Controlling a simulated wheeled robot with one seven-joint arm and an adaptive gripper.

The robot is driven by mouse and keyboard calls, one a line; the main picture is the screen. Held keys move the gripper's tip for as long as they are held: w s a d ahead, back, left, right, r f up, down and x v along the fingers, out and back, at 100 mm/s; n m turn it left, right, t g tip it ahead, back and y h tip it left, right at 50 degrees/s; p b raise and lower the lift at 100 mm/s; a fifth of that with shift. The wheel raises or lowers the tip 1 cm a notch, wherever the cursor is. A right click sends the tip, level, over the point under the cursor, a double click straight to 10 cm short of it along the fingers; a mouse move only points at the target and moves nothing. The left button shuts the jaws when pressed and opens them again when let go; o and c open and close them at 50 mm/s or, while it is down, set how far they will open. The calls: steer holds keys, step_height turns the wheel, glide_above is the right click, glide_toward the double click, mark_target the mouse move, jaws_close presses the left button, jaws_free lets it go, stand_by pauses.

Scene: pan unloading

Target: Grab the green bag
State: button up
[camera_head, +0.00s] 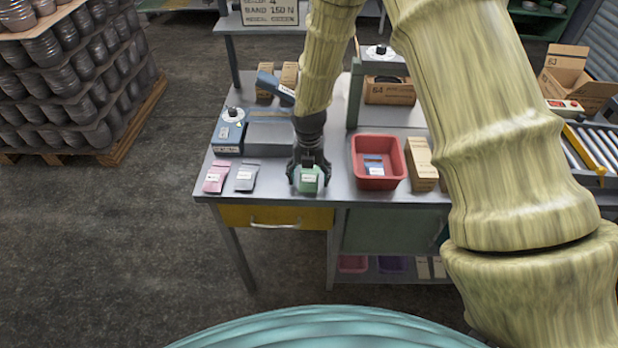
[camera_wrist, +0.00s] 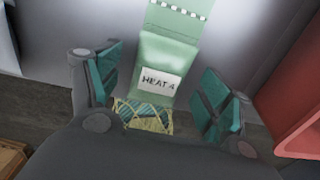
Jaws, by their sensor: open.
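The green bag (camera_head: 309,181) lies on the grey table near its front edge, in the middle of the row of items. In the wrist view the green bag (camera_wrist: 166,65) carries a white label reading "HEAT 4". My gripper (camera_head: 307,172) is directly above the bag and partly hides it in the head view. In the wrist view my gripper (camera_wrist: 160,95) is open, with one finger on each side of the lower part of the bag. A gap shows between the bag and each finger. I cannot tell how far the fingertips are above the table.
A pink bag (camera_head: 216,177) and a grey bag (camera_head: 246,177) lie to the left. A red bin (camera_head: 360,170) with a blue bag (camera_head: 374,166) inside stands close on the right, then a cardboard box (camera_head: 420,163). A grey machine (camera_head: 270,138) sits behind.

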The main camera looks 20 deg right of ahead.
steer(key=shift+f, duration=0.3)
steer(key=c, duration=1.2)
steer(key=shift+o, duration=0.2)
steer(key=shift+r, duration=0.15)
steer(key=shift+r+b, duration=0.85)
steer(key=shift+r, duration=0.1)
steer(key=s+a+r+b, duration=0.1)
steer(key=s+a+b, duration=0.1)
steer(key=s, duration=0.5)
steer(key=s+a+r+b, duration=0.1)
steer(key=s+b, duration=0.3)
steer(key=s, duration=0.4)
steer(key=shift+s+a+r, duration=0.25)
steer(key=shift+a+r, duration=0.15)
steer(key=shift+a, duration=0.15)
